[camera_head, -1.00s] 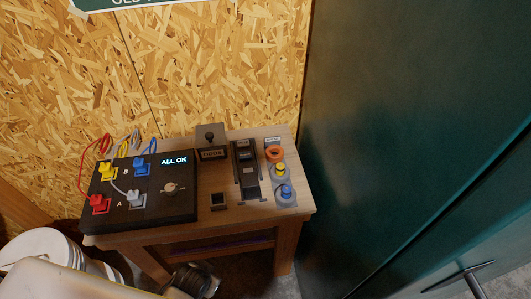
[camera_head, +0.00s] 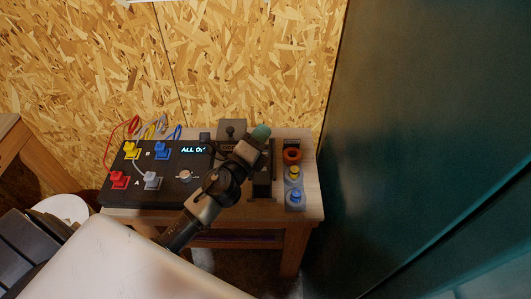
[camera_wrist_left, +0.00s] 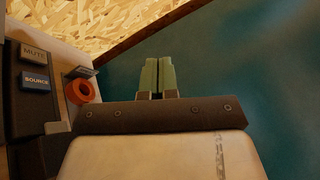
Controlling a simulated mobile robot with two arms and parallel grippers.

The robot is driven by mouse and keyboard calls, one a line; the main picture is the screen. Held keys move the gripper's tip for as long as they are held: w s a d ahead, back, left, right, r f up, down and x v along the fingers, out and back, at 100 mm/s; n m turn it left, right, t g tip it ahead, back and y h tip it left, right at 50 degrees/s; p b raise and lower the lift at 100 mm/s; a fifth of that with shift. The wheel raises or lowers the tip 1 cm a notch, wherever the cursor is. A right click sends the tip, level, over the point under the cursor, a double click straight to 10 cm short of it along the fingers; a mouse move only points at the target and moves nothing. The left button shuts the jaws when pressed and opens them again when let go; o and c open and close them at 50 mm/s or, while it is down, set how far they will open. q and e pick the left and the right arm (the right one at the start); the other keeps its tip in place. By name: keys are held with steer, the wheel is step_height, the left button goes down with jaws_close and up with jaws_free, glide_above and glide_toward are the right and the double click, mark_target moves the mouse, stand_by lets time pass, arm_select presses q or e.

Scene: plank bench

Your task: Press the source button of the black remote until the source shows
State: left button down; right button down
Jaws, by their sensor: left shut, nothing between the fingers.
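The black remote (camera_head: 262,186) is on the wooden bench, its upper part hidden behind my left arm in the head view. In the left wrist view the remote (camera_wrist_left: 30,122) shows at the left edge, with a blue button marked SOURCE (camera_wrist_left: 36,80) and a grey button marked MUTE (camera_wrist_left: 33,53) beyond it. My left gripper (camera_head: 261,132) is shut and empty above the back part of the bench. In the left wrist view its green fingertips (camera_wrist_left: 158,75) are together, to the right of the SOURCE button and apart from it. My right gripper is out of view.
A black panel (camera_head: 140,192) with coloured plugs and a lit display partly covered by my arm stands on the left. An orange ring (camera_head: 292,155), a yellow knob (camera_head: 293,173) and a blue knob (camera_head: 295,197) stand right of the remote. A green wall surface (camera_head: 410,150) rises at right.

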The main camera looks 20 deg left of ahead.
arm_select(q)
steer(key=w+d+m+g+h, duration=0.2)
steer(key=m+g+h, duration=0.15)
steer(key=m, duration=0.55)
steer(key=w+d+m+g+h, duration=0.25)
steer(key=m+h, duration=0.25)
steer(key=m, duration=0.4)
steer(key=w+a+f+m+g+y, duration=0.3)
steer(key=a+f+m+g+y, duration=0.1)
steer(key=a+m, duration=0.4)
steer(key=shift+f+m+g+y, duration=0.4)
steer(key=shift+m+g+y, duration=0.2)
steer(key=shift+g+y, duration=0.4)
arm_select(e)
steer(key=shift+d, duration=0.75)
arm_select(q)
steer(key=shift+w+f, duration=0.1)
steer(key=shift+f, duration=0.05)
